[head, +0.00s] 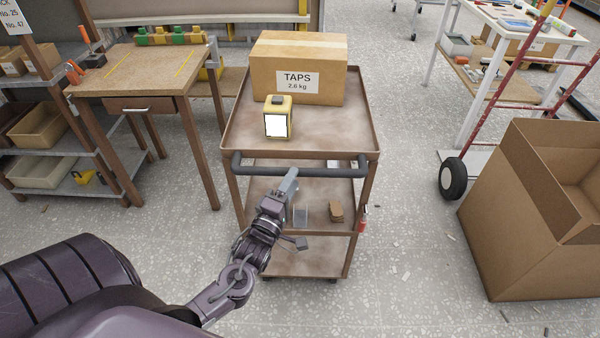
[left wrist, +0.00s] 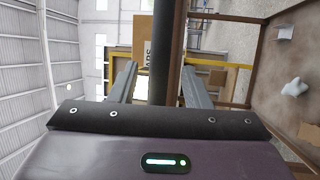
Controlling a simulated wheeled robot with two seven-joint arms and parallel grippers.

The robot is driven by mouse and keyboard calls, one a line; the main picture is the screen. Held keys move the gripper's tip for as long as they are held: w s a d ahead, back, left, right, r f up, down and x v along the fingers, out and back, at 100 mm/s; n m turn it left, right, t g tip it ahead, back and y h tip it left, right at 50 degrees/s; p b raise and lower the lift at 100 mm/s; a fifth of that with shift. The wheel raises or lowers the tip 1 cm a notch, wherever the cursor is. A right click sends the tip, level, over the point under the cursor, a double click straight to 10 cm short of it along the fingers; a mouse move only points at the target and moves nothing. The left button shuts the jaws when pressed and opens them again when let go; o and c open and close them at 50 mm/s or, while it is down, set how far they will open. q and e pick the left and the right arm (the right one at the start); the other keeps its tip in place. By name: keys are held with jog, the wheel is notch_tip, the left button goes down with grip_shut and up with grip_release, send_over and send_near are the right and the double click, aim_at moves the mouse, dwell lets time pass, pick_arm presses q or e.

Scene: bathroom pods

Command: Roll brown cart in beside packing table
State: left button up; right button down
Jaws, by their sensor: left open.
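The brown cart (head: 240,143) stands in front of me, its dark handle bar (head: 330,173) on the side nearest me. My left gripper (head: 287,186) is at the middle of that handle. In the left wrist view the handle bar (left wrist: 166,50) runs between the two open fingers (left wrist: 160,85); I cannot tell whether they touch it. A wooden table (head: 122,72) with a drawer stands left of the cart, a gap apart. A white table (head: 505,25) stands at the far right. No label shows which is the packing table. My right gripper is not in view.
The cart carries a "TAPS 2.6 kg" box (head: 322,53) and a yellow device with a white screen (head: 278,117). A large open carton (head: 505,215) and a red hand truck with a black wheel (head: 453,178) stand right. Shelves (head: 40,175) stand left. Floor between cart and carton is mostly clear.

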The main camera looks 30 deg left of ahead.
pick_arm(q)
jog(key=x, duration=0.2)
jog(key=shift+w+d+r, duration=0.1)
jog(key=shift+w+d, duration=0.05)
jog(key=shift+w, duration=0.75)
grip_shut()
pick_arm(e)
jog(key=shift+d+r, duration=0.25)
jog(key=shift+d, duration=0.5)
